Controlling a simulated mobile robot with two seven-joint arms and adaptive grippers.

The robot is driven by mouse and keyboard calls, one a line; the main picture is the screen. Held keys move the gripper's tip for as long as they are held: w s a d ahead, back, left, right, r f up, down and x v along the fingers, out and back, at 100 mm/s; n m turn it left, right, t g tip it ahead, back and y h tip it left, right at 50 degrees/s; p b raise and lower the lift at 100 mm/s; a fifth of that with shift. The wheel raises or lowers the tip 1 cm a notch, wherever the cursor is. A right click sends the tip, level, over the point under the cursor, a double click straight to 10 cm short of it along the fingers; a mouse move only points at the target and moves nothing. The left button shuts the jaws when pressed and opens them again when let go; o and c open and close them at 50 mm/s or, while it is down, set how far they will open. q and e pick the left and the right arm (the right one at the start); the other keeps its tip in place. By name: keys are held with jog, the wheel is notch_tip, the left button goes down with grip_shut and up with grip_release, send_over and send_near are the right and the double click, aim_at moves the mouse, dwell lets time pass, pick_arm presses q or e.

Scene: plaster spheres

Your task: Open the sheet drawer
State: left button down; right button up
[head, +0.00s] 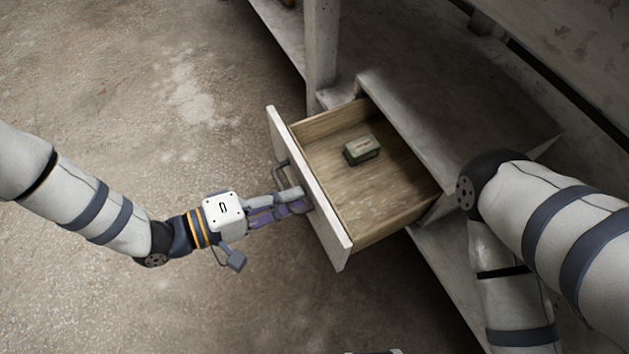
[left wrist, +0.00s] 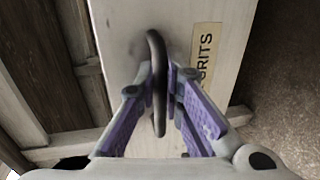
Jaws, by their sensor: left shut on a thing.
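The drawer (head: 375,205) stands pulled out of the workbench, with its wooden inside showing in the head view. Its pale front panel (head: 329,227) faces my left arm. A dark curved handle (head: 281,172) is fixed to the front; it also shows in the left wrist view (left wrist: 158,85). My left gripper (head: 297,199) is shut on the handle, with its purple-padded fingers on both sides of it. A label (left wrist: 204,62) on the front in the left wrist view ends in "GRITS" or similar; its start is partly hidden. My right gripper is out of view.
A small grey-green box (head: 361,149) lies inside the drawer. The grey workbench (head: 430,130) surrounds the drawer, with a post (head: 321,45) behind it and a lower shelf below. The concrete floor (head: 150,90) in front of the drawer is clear. My right arm is over the bench's right side.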

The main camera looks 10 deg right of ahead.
pick_arm(q)
jog(key=shift+f+v, duration=0.2)
jog(key=shift+v, duration=0.85)
jog(key=c, duration=2)
grip_release()
jog(key=shift+o, duration=0.2)
jog(key=shift+a, duration=0.1)
jog(key=v, duration=1.2)
